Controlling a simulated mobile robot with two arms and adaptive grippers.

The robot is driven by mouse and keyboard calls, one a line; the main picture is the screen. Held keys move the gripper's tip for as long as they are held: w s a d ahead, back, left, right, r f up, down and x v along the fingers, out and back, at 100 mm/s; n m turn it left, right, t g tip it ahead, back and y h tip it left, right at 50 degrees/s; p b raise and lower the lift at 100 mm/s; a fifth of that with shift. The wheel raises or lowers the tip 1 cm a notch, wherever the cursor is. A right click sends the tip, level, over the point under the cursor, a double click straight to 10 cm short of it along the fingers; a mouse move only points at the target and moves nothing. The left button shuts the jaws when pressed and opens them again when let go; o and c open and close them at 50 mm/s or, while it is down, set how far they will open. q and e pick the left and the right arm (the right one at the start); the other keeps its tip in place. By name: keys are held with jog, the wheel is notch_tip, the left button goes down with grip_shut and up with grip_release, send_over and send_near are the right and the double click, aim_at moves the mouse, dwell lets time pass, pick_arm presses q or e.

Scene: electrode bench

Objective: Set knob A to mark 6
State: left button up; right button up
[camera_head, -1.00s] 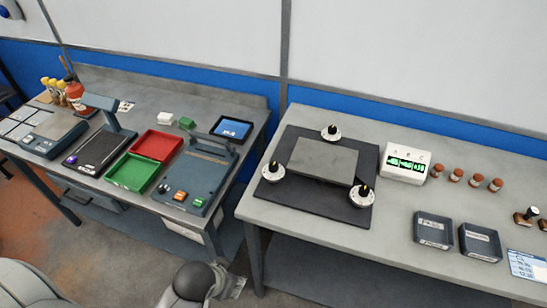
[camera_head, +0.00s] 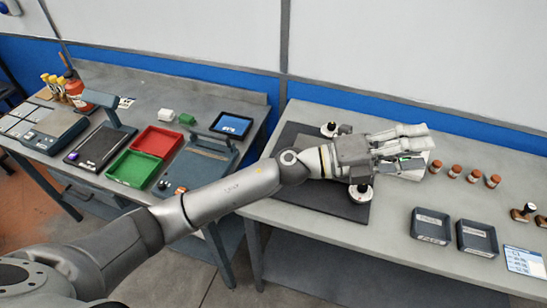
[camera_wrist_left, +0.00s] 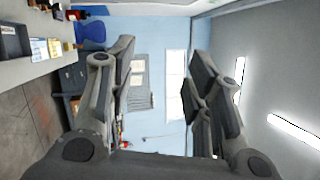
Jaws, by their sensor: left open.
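Three white dial knobs with black grips stood around the grey plate on the dark mat (camera_head: 330,208). Now the back knob (camera_head: 329,129) and the front right knob (camera_head: 361,193) show; the left one is hidden by my left arm. No letters or marks are readable, so I cannot tell which is knob A. My left gripper (camera_head: 418,150) reaches over the mat, pointing right, and covers most of the white display box (camera_head: 412,173). In the left wrist view the gripper (camera_wrist_left: 163,75) is open with nothing between its fingers. My right gripper is not in view.
Several brown-capped jars (camera_head: 455,171) stand right of my left gripper. Two dark trays (camera_head: 430,226) and a card (camera_head: 525,262) lie nearer the front. A left bench holds a red tray (camera_head: 157,142), a green tray (camera_head: 132,167) and devices.

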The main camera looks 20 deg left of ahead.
pick_arm(q)
jog(key=w+a+f+m+g+y, duration=0.2)
jog(key=a+f+m+g+y, duration=0.55)
jog(key=f+m+y, duration=0.35)
jog(key=w+a+n+t+y, duration=0.1)
jog(key=w+a+y, duration=0.25)
jog(key=a, duration=0.75)
jog(key=w+a+t+y, duration=0.1)
jog(key=w+a+y, duration=0.3)
jog(key=a, duration=0.7)
jog(key=shift+g+y, duration=0.25)
jog(key=shift+y, duration=0.4)
jog(key=f+p, duration=0.1)
jog(key=f, duration=0.2)
jog(key=s+f+p, duration=0.1)
jog(key=f, duration=0.2)
jog(key=f+p, duration=0.1)
jog(key=f, duration=0.2)
jog(key=shift+s+d+f+p, duration=0.1)
jog(key=shift+s+d+p, duration=0.05)
jog(key=shift+d+p, duration=0.15)
jog(key=shift+f, duration=0.55)
